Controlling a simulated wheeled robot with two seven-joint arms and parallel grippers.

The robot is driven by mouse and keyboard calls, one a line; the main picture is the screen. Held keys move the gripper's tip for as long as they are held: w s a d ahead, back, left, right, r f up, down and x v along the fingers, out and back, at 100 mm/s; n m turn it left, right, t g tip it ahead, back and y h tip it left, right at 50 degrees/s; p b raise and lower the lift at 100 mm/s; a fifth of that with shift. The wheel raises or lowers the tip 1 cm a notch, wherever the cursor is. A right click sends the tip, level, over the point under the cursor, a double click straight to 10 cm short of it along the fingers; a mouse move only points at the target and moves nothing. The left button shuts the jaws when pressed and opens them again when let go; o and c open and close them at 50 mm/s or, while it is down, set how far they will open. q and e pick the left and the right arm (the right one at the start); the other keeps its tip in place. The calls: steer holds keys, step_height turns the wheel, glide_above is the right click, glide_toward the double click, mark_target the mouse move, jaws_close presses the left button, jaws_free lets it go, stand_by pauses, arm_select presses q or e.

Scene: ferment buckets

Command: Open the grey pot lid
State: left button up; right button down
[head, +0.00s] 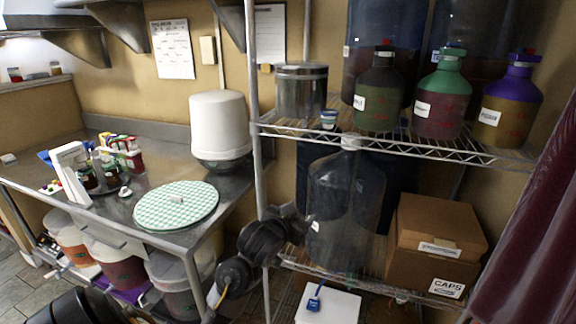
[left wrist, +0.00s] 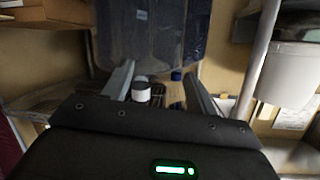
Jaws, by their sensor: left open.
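The grey metal pot (head: 300,97) stands on the upper wire shelf, left of the dark bottles. Its flat grey lid (head: 301,71) sits on top. My left gripper (head: 297,222) is below the pot, in front of the lower shelf's clear carboy (head: 345,210); its fingers are hard to make out in the head view. In the left wrist view my left gripper (left wrist: 160,85) has its two fingers spread apart. A white cap (left wrist: 141,90) shows in the gap between them; I cannot tell its distance. The pot is not clear in that view. My right gripper is not in view.
The shelf post (head: 256,130) stands left of the pot. A small blue-lidded jar (head: 328,119) and a dark bottle (head: 379,92) stand close to it. Cardboard boxes (head: 436,230) fill the lower shelf's right.

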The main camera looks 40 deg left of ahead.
arm_select(q)
steer(key=w+a+r+n+t+y, duration=0.1)
steer(key=w+a+r+t, duration=0.15)
steer(key=r, duration=0.55)
steer(key=w+a+r+n+t+y, duration=0.1)
steer(key=w+a+r+t, duration=0.15)
steer(key=r, duration=0.65)
steer(key=n+t+y, duration=0.2)
glide_toward(288, 68)
steer(key=p+x, duration=0.4)
steer(key=x, duration=0.5)
steer(key=shift+w+m, duration=0.25)
steer(key=shift+m, duration=0.05)
jaws_close()
steer(key=shift+r, duration=0.1)
